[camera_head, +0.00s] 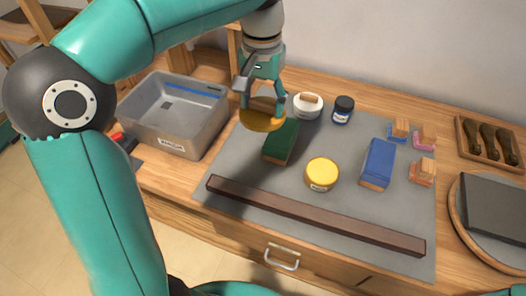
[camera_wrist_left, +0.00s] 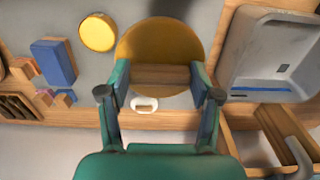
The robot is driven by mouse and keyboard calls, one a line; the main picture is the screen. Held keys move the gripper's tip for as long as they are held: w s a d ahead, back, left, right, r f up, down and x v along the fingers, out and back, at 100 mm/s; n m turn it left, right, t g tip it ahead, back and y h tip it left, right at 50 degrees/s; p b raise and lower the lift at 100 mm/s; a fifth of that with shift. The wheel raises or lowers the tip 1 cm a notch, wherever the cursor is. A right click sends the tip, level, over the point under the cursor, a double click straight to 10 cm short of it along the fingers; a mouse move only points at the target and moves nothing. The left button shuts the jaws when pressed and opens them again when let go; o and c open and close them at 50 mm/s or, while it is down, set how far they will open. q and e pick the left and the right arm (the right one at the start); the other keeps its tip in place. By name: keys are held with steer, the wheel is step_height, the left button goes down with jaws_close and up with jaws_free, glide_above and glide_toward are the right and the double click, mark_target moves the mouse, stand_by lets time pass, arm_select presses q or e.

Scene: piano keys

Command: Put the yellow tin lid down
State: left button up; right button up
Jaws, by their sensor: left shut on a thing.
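My left gripper (camera_head: 262,100) is shut on a mustard-yellow round disc, which I take to be the yellow tin lid (camera_head: 262,121). In the left wrist view the lid (camera_wrist_left: 160,38) spreads out beyond the fingertips, with a wood-coloured bar (camera_wrist_left: 160,76) between the fingers. My right gripper is out of view.
A grey bin (camera_head: 172,115) stands left of the mat. A white round piece (camera_head: 308,105), a dark jar (camera_head: 343,109), a blue block (camera_head: 378,163) and small wooden blocks (camera_head: 422,171) are on the mat. A long dark bar (camera_head: 315,215) lies along the front. Mat between tin and bar is clear.

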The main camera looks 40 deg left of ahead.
arm_select(q)
step_height(320, 180, down, 14)
steer(key=b, duration=0.1)
steer(key=shift+f, duration=0.25)
steer(key=shift+s+a, duration=0.1)
steer(key=shift+f+b, duration=0.5)
steer(key=shift+f, duration=0.15)
steer(key=o, duration=1.1)
steer(key=shift+o, duration=0.2)
steer(key=shift+r, duration=0.1)
